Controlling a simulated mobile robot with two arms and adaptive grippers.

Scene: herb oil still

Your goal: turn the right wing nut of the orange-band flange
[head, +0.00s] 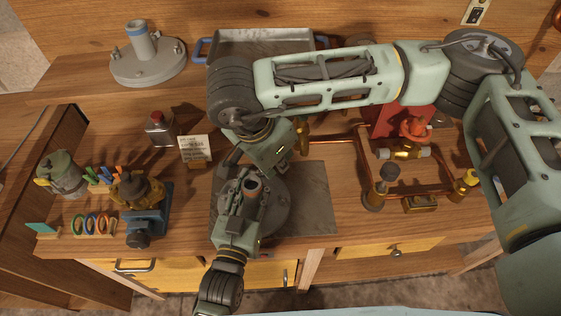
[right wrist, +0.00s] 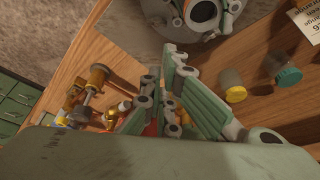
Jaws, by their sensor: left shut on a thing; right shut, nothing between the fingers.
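A grey round flange (head: 281,208) with an upright pipe stub (head: 253,187) lies on a dark mat at the middle of the bench. It also shows at the top of the right wrist view (right wrist: 154,22). I cannot make out its orange band or its right wing nut. My left gripper (head: 250,195) comes from the front and is shut at the stub; its fingers partly cover the flange. My right gripper (head: 225,170) is shut and empty just beyond the flange's back left side. Its fingertips also show in the right wrist view (right wrist: 175,52), apparently short of the flange.
A blue-banded flange (head: 150,68) stands on the back shelf, beside a metal tray (head: 262,45). A card (head: 195,150) and a red-capped bottle (head: 158,130) stand to the left. Copper piping (head: 365,165) and brass fittings lie right. The mat's right part (head: 315,200) is clear.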

